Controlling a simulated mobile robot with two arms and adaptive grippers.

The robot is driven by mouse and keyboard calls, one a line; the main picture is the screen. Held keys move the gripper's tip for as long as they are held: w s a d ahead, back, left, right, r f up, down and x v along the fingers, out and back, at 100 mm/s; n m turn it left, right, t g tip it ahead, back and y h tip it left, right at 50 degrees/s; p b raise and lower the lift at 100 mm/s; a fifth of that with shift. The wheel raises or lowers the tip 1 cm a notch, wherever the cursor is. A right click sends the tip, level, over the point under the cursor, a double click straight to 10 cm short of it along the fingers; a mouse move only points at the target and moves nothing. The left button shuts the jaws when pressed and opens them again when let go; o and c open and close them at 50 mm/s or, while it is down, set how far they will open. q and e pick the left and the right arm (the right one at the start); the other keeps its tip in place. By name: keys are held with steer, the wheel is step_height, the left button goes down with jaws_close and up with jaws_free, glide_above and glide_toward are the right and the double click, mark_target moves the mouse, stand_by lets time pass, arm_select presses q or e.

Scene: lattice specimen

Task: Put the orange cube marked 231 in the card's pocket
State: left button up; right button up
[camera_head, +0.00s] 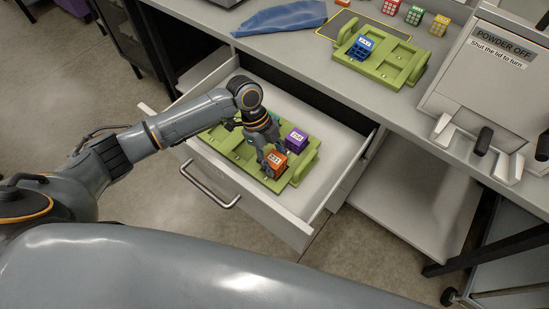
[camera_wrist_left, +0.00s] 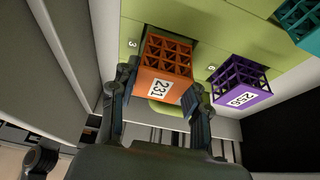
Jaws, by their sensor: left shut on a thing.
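The orange lattice cube marked 231 (camera_head: 275,160) is at the near end of a green tray (camera_head: 298,172) in the open drawer. In the left wrist view the cube (camera_wrist_left: 165,62) sits between the fingers of my left gripper (camera_wrist_left: 158,108), which is shut on it. The cube is close over the tray by the printed 3; I cannot tell whether it touches the tray. A purple cube marked 256 (camera_wrist_left: 240,84) stands to its right, and it also shows in the head view (camera_head: 296,141). I cannot identify the card's pocket for certain.
The open drawer (camera_head: 328,158) has bare floor right of the tray. On the bench, another green tray (camera_head: 405,62) holds a blue cube (camera_head: 361,46). Several coloured cubes stand behind it near a yellow-outlined dark mat (camera_head: 350,27). A blue cloth (camera_head: 282,18) and a grey machine (camera_head: 490,75) flank them.

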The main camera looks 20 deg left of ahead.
mark_target(272, 157)
arm_select(q)
steer(key=shift+f+b, duration=0.35)
steer(key=shift+f, duration=0.4)
stand_by(0.4)
steer(key=o, duration=1.6)
steer(key=shift+r, duration=0.15)
steer(key=shift+p+v, duration=2.1)
steer(key=shift+v, duration=0.35)
steer(key=v, duration=1.2)
steer(key=shift+a, duration=0.1)
